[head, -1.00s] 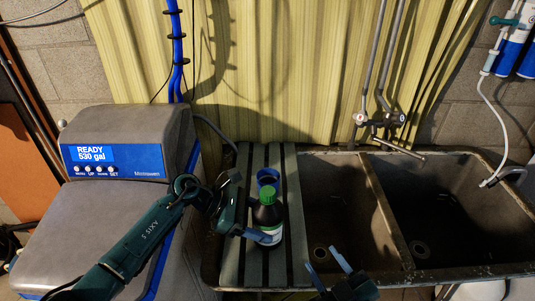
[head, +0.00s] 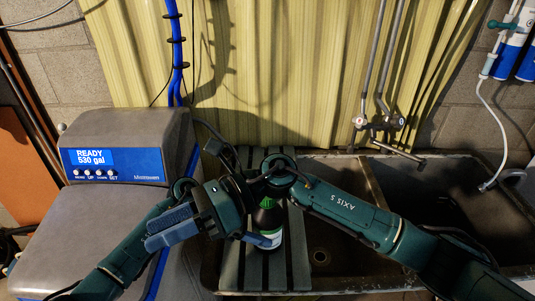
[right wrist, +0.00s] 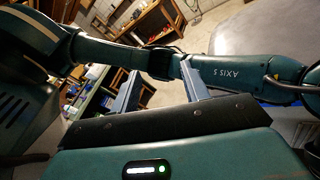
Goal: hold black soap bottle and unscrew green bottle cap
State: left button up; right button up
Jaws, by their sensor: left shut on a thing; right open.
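The black soap bottle (head: 268,218) stands upright on the slatted board, with a white and green label low on its side. Its green cap (head: 267,203) is on top and partly covered by my right arm. My left gripper (head: 268,240) is shut on the bottle's lower body from the left. My right arm crosses above and behind the bottle. My right gripper (head: 160,228) is open and empty, left of the bottle and over my left forearm, its fingers pointing left. The right wrist view shows nothing between its fingers (right wrist: 160,72).
The grey water softener (head: 125,130) stands at the left. Faucet pipes (head: 385,130) hang over the sink. Wooden shelves (right wrist: 155,22) show far off in the right wrist view.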

jog(key=w+d+r+n+t+h, duration=0.2)
jog(key=w+d+n+t+h, duration=0.65)
jog(key=w+d+h, duration=0.65)
jog(key=shift+g, duration=0.35)
notch_tip(320, 180, down, 9)
jog(key=shift+s+r, duration=0.1)
jog(key=c, duration=0.9)
jog(key=shift+o, duration=0.2)
jog(key=n, duration=2)
jog(key=shift+n, duration=0.35)
jog(key=o, duration=0.8)
